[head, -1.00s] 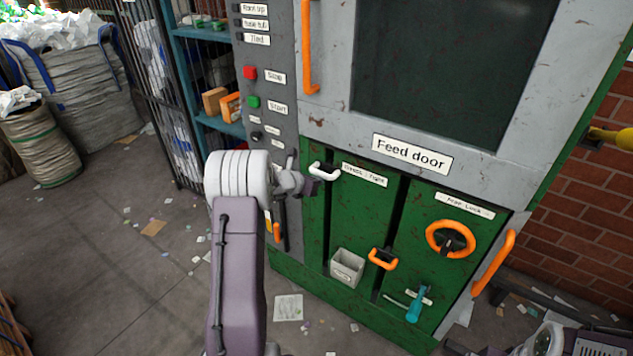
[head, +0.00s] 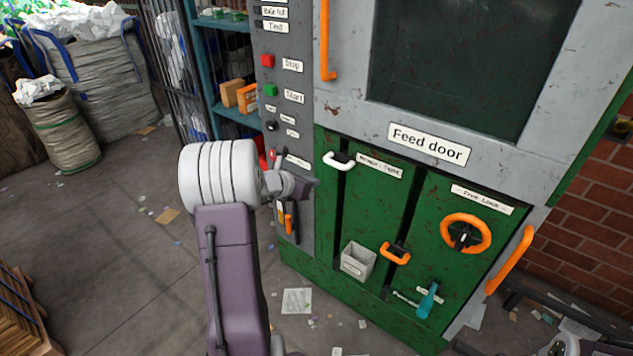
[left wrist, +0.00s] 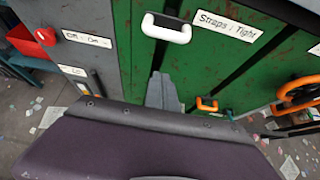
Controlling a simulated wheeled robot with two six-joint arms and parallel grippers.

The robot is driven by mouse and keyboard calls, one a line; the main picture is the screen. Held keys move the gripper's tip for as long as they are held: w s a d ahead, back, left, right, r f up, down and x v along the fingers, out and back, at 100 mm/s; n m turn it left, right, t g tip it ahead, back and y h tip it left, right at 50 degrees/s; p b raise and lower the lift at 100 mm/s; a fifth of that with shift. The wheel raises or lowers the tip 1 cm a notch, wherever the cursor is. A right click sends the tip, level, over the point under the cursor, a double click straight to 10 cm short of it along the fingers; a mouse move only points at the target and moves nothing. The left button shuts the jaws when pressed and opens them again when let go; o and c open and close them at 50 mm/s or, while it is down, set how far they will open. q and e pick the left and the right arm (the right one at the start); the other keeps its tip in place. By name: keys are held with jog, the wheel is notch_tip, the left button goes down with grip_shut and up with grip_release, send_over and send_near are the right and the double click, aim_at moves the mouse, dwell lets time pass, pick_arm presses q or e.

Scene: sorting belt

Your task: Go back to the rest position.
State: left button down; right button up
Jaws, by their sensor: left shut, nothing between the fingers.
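My left gripper (head: 303,188) is shut and empty, held in front of the machine's grey control panel (head: 298,140) at the end of my raised left arm. The left wrist view shows its closed grey fingers (left wrist: 163,92) below a white handle (left wrist: 166,28), in front of the green doors. The white handle (head: 339,161) in the head view is up and to the right of the gripper, apart from it. Its label reads "Straps : Tight" in the left wrist view. My right gripper cannot be made out.
The green machine front carries an orange handwheel (head: 465,233), an orange handle (head: 396,253), a grey bin (head: 357,261) and a teal-handled tool (head: 427,300). A filled sack (head: 62,128) stands at the left. The floor between is open, with scraps.

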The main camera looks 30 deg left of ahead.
dwell(0.4)
pick_arm(q)
jog(key=d+r+m+g+h, duration=0.2)
jog(key=d+m+h, duration=0.3)
jog(key=d, duration=1.3)
jog(key=s+d+f+m+g, duration=0.4)
jog(key=s+d+m, duration=0.6)
jog(key=s+a+f+m+g+y, duration=0.2)
jog(key=s+a+f+m+y, duration=0.15)
jog(key=s+m, duration=0.5)
jog(key=s+a+f+m+g+y, duration=0.2)
jog(key=s+a+f+m+g, duration=0.3)
jog(key=m, duration=0.6)
notch_tip(320, 180, up, 13)
jog(key=d+t+p, duration=0.1)
jog(key=t+p, duration=0.1)
jog(key=p, duration=1)
jog(key=shift+s+d+t, duration=0.25)
jog(key=shift+d+t, duration=0.05)
